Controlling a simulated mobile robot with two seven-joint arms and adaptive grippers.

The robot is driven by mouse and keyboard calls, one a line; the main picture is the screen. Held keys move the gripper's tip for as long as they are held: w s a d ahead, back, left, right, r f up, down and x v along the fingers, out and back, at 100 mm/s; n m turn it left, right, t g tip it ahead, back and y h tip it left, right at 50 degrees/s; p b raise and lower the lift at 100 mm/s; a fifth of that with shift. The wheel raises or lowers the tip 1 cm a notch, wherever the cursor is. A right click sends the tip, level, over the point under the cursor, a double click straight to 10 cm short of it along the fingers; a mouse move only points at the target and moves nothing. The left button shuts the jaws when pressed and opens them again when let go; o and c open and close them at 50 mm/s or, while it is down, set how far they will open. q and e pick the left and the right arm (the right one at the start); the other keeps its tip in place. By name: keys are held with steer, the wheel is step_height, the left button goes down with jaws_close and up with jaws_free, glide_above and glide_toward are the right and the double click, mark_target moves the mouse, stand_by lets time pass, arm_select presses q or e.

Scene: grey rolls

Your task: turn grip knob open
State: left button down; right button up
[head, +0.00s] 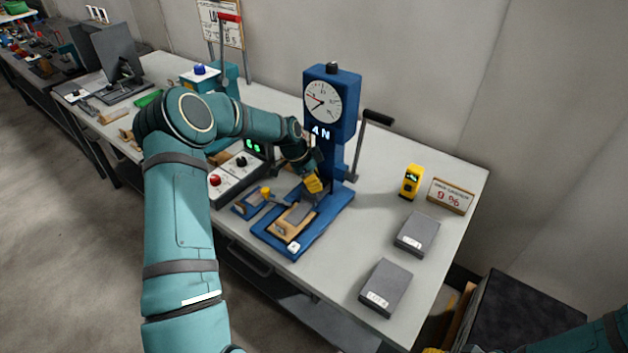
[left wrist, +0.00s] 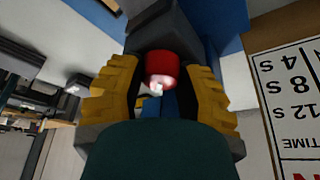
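A blue test stand (head: 332,140) with a round dial and a "4 N" readout stands on the bench in the head view. My left gripper (head: 314,184), with yellow fingers, is at the front of its column. In the left wrist view a red knob (left wrist: 162,68) with a pale front end lies between the two fingers of the left gripper (left wrist: 160,85). In the head view the knob is hidden by the gripper. Only a yellow bit of my right gripper (head: 434,350) shows at the bottom edge.
A lever with a black handle (head: 376,117) sticks out right of the stand. A control box (head: 238,172), a wooden block (head: 292,220), a yellow meter (head: 411,181) and two grey boxes (head: 417,234) are on the bench. The bench's right front is otherwise clear.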

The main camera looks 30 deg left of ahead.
arm_select(q)
steer(key=shift+n, duration=0.3)
steer(key=n+t+y+b, duration=0.1)
steer(key=n+b, duration=0.1)
steer(key=n, duration=0.2)
steer(key=shift+d+b, duration=0.1)
steer(key=shift+b, duration=0.2)
steer(key=n+y+b, duration=0.1)
steer(key=n, duration=0.1)
steer(key=shift+n+t, duration=0.3)
steer(key=shift+n, duration=0.1)
steer(key=n+y, duration=0.1)
steer(key=n, duration=0.1)
steer(key=shift+n, duration=0.4)
steer(key=n+y, duration=0.2)
steer(key=n, duration=0.1)
steer(key=shift+n, duration=0.3)
steer(key=shift+n+g+y+p, duration=0.4)
steer(key=shift+n+y+p, duration=0.3)
steer(key=shift+n, duration=1.4)
steer(key=c, duration=0.8)
jaws_free()
steer(key=shift+c, duration=0.2)
